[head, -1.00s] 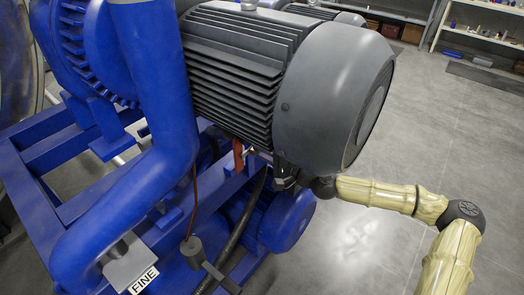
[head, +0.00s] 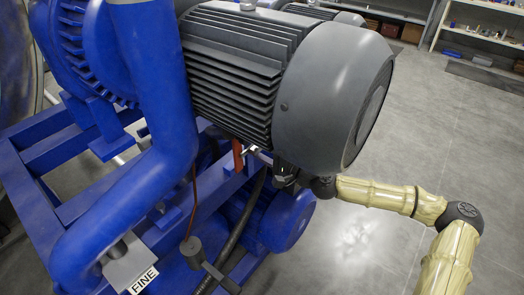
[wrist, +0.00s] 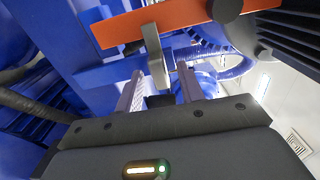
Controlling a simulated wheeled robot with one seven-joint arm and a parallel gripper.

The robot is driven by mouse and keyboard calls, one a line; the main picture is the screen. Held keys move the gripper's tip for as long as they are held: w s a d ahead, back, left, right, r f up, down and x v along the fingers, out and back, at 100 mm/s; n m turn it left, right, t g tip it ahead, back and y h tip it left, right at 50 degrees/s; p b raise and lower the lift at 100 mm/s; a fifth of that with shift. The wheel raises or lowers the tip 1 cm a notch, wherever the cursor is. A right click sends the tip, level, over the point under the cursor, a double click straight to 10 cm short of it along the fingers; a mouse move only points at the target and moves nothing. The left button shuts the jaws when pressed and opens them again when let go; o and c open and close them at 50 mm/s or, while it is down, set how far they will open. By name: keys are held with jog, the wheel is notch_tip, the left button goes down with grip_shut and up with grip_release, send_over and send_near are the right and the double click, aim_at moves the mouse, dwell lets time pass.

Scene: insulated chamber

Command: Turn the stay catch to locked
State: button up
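An orange bar (wrist: 175,22) crosses the top of the wrist view. A flat grey lever (wrist: 155,58), which looks like the stay catch, hangs down across it. No lock marking is readable, so I cannot tell its setting. My gripper (wrist: 160,88) is open, with its two fingers apart just below the lever. The lever's lower end is near the gap between the fingertips; I cannot tell whether they touch it. In the head view the orange bar (head: 238,155) shows only as a small strip under the motor, and my gripper (head: 284,172) is partly hidden there.
A large grey motor (head: 320,95) overhangs my gripper. A thick blue pipe (head: 160,110) and a blue frame (head: 40,190) stand to the left. A dark hose (head: 240,225) runs down below. A plate marked FINE (head: 132,270) is at the lower left. Open floor (head: 350,250) lies right.

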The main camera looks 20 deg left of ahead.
jog(key=shift+d, duration=0.1)
jog(key=b+v, duration=0.1)
jog(key=v, duration=1.6)
jog(key=shift+b, duration=0.4)
jog(key=shift+d, duration=0.1)
jog(key=s+a+f+n+g+h+p, duration=0.3)
jog(key=s+f+n+g+h+p, duration=0.25)
jog(key=s+f, duration=0.5)
jog(key=s+d+f+g+h, duration=0.2)
jog(key=d+g+h, duration=0.1)
jog(key=d+h, duration=0.2)
jog(key=d+r+t+h+p, duration=0.2)
jog(key=d+r+h+p, duration=0.1)
jog(key=d+r, duration=0.4)
jog(key=d+r+t+h+p, duration=0.2)
jog(key=d+r, duration=0.5)
jog(key=r, duration=0.6)
jog(key=shift+s+r+m+h+p, duration=0.25)
jog(key=shift+s+m+h+p, duration=0.1)
jog(key=shift+s+h+p, duration=0.15)
